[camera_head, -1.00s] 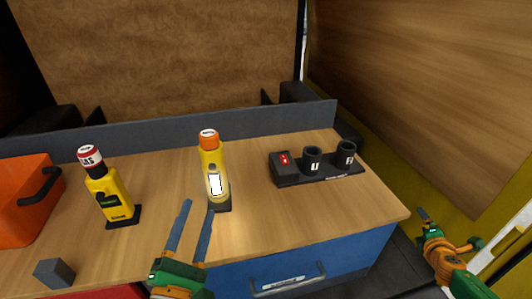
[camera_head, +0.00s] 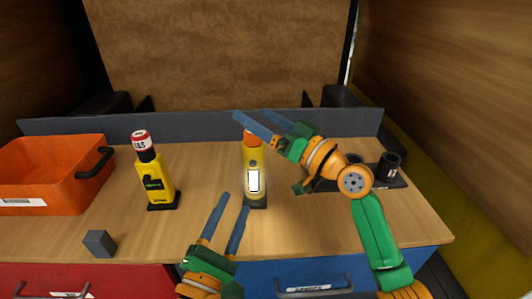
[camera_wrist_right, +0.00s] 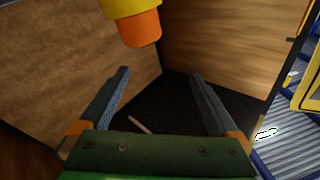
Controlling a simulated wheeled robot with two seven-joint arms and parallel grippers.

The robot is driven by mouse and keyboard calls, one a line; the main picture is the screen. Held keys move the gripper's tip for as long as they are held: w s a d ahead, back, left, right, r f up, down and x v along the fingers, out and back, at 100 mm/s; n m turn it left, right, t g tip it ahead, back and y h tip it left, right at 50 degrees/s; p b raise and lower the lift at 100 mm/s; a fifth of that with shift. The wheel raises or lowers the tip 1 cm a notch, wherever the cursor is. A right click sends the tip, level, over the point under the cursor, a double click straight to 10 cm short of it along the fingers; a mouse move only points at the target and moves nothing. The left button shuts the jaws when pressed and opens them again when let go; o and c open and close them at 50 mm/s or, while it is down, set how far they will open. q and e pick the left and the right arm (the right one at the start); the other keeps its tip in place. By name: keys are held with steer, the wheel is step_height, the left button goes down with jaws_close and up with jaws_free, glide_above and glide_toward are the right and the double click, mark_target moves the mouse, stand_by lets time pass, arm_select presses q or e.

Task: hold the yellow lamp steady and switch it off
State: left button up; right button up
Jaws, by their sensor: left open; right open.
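The yellow lamp (camera_head: 252,160) stands upright on the bench, its orange cap at the top and its white window glowing. My left gripper (camera_head: 234,202) is open, its fingertips in front of and left of the lamp's lower part in the head view; no contact shows. My right gripper (camera_head: 252,114) is open and empty, its fingers across the lamp's top in the head view, hiding part of the cap. In the right wrist view, the orange cap (camera_wrist_right: 140,28) hangs at the top edge, beyond the right fingers (camera_wrist_right: 160,76) and not between them.
A yellow gas device (camera_head: 155,182) with a red-and-white top stands left of the lamp. An orange bin (camera_head: 60,178) and a small dark block (camera_head: 99,243) are farther left. A black cup holder (camera_head: 391,170) is partly hidden behind my right arm. Bench between lamp and gas device is clear.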

mark_target(261, 150)
steer(key=f+n+h, duration=0.1)
steer(key=f, duration=0.1)
steer(key=f+h, duration=0.1)
steer(key=f, duration=0.2)
steer(key=f+n, duration=0.1)
steer(key=f, duration=0.2)
steer(key=shift+s+d+f+n+h, duration=0.1)
steer(key=shift+s+d+n+h, duration=0.05)
steer(key=shift+d+n+h, duration=0.2)
steer(key=x, duration=0.7)
steer(key=shift+f, duration=0.2)
steer(key=shift+d, duration=0.15)
steer(key=shift+c, duration=0.9)
jaws_close()
steer(key=shift+o, duration=0.9)
jaws_free()
steer(key=shift+s, duration=0.1)
